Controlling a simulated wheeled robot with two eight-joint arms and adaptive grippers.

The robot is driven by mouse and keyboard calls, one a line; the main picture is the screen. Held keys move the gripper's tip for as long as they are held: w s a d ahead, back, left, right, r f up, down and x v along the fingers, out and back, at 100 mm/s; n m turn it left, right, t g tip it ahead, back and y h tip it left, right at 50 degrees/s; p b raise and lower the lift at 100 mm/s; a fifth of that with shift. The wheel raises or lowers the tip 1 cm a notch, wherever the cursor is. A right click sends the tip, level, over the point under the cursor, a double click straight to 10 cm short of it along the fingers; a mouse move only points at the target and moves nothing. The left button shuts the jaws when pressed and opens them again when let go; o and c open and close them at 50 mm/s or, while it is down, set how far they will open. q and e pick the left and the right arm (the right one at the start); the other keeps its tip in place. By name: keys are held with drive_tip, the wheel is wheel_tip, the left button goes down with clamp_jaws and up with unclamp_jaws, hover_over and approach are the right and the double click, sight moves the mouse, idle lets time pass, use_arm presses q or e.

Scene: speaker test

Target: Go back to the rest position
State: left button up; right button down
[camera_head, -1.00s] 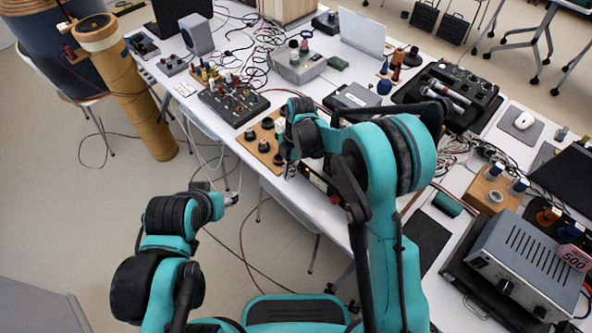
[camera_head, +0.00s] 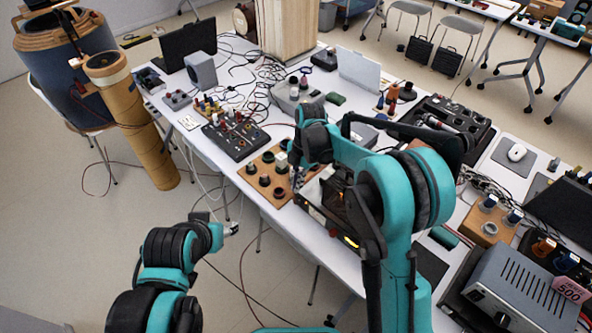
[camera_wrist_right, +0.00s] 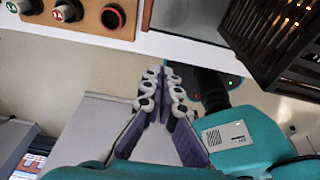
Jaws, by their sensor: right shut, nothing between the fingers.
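My right gripper (camera_wrist_right: 166,72) is shut and empty in the right wrist view, its paired fingers together over the floor just off the table's front edge. In the head view the right arm (camera_head: 400,200) reaches over the table's front edge, and its gripper (camera_head: 297,160) is small and partly hidden near the wooden knob board. My left gripper (camera_head: 231,229) is small at the end of the bent left arm (camera_head: 165,250), over open floor left of the table. Its fingers are too small to read.
The wooden knob board (camera_head: 262,182) and a dark vented box (camera_head: 322,205) sit at the table's front edge, close to the right arm. A grey power supply (camera_head: 515,285) stands at right. A brown cylinder (camera_head: 140,130) stands at left. Floor left of the table is mostly free.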

drive_tip(key=s+d+r+m+t, duration=0.4)
drive_tip(key=s+d+r+m, duration=0.5)
drive_tip(key=r+m, duration=0.25)
drive_tip(key=s+d+m+t+h, duration=0.1)
drive_tip(key=s+d+m+t, duration=0.3)
drive_tip(key=s+d+m, duration=0.4)
drive_tip(key=s+m, duration=0.4)
drive_tip(key=m, duration=0.3)
drive_tip(key=shift+t+h, duration=0.3)
drive_tip(key=shift+t, duration=0.1)
